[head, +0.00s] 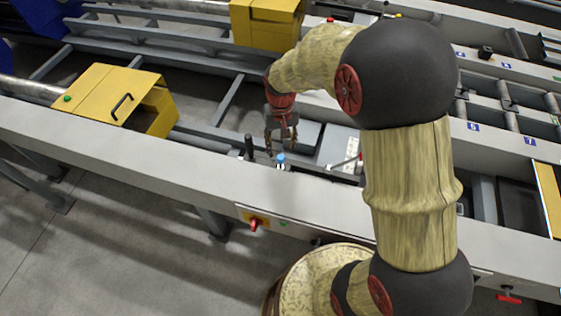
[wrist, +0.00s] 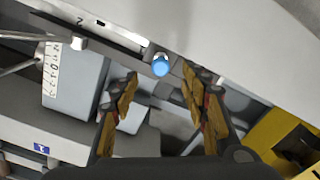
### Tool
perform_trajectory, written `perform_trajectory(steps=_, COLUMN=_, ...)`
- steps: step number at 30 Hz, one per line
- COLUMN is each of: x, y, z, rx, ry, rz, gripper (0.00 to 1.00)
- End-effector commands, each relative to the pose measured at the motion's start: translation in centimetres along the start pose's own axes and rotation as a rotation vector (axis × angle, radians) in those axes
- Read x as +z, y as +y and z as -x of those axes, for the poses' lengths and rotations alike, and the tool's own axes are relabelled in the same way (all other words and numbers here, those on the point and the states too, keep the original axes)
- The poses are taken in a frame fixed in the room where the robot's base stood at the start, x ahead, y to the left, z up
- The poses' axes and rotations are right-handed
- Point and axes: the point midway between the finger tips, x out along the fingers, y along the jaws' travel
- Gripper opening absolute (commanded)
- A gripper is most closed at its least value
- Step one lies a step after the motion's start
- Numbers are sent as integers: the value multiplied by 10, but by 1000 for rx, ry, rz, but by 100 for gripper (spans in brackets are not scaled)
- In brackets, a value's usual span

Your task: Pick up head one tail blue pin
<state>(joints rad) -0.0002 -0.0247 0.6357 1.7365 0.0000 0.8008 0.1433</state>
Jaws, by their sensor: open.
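The blue-topped pin (head: 281,160) stands at the near rail of the runout table, just below and right of my gripper in the head view. In the wrist view the blue pin (wrist: 160,65) shows its round blue top, ahead of the fingertips and between their lines. My gripper (head: 281,147) points down over the table beside the pin. In the wrist view my gripper (wrist: 160,83) has its two fingers wide apart with nothing between them. How far the fingertips are above the pin is hard to tell.
A dark upright post (head: 249,147) stands left of the pin. A lever with a white scale plate (head: 350,157) is to its right; the plate (wrist: 52,68) also shows in the wrist view. A yellow housing (head: 120,97) sits further left. The near rail (head: 150,149) runs along the front.

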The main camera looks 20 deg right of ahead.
Motion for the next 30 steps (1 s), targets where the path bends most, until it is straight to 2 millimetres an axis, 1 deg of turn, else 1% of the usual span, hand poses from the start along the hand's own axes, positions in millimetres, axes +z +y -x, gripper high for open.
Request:
perform_trajectory(steps=1, x=-6, y=-1, z=-3, rx=0, ry=2, rz=-6, gripper=45)
perform_trajectory(steps=3, x=-9, y=-1, z=-9, rx=-1, ry=4, rz=-12, gripper=45)
perform_trajectory(steps=9, x=-9, y=-1, z=-30, rx=-1, ry=4, rz=-13, gripper=45)
perform_trajectory(steps=14, x=-9, y=-1, z=-40, rx=-1, ry=6, rz=-13, gripper=45)
perform_trajectory(steps=21, x=-8, y=-1, z=-74, rx=-1, ry=5, rz=-13, gripper=45)
perform_trajectory(steps=23, x=-8, y=-1, z=-81, rx=-1, ry=5, rz=-13, gripper=45)
perform_trajectory(steps=25, x=-8, y=-1, z=-84, rx=-1, ry=5, rz=-13, gripper=45)
perform_trajectory(steps=30, x=-8, y=-1, z=-83, rx=-1, ry=6, rz=-13, gripper=45)
